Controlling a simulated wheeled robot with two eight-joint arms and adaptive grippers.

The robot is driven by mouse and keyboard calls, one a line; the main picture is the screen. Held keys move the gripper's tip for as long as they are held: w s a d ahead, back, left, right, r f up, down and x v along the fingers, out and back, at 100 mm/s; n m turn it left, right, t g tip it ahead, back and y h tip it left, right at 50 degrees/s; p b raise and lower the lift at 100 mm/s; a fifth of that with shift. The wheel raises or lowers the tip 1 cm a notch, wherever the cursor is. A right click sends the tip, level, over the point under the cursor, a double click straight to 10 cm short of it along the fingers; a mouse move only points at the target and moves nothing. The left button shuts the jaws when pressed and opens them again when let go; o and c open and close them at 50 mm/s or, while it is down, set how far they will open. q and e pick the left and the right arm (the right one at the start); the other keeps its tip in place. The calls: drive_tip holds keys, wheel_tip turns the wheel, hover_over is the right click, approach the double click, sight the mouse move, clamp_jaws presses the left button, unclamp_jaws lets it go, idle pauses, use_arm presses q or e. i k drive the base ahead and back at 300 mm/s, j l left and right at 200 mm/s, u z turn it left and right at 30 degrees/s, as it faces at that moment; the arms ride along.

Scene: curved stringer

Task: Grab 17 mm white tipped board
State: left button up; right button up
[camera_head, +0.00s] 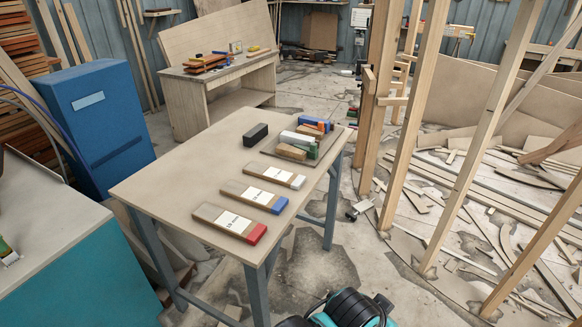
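The white tipped board (274,176) lies flat on the wooden table. It is the farthest of three labelled boards in a row, with a white label and its white tip at the right end. Its printed number is too small to read surely. The blue tipped board (254,196) lies nearer, and the red tipped board (229,222) lies nearest; the three are apart from each other. Neither of my gripper's fingertips shows in the head view.
The table (165,190) has free room on its left. A black block (256,134) and a tray (270,146) with several tools and blocks sit at its back. Upright wooden studs (408,130) stand to the right. A blue cabinet (100,120) stands left; scraps litter the floor.

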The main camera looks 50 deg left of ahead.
sight(291, 180)
drive_tip(key=i+u, duration=0.45)
drive_tip(key=i+l+u, duration=0.15)
drive_tip(key=i+u, duration=0.15)
drive_tip(key=u, duration=0.15)
drive_tip(key=i+l+u, duration=0.25)
drive_tip(key=u, duration=0.25)
drive_tip(key=i, duration=0.05)
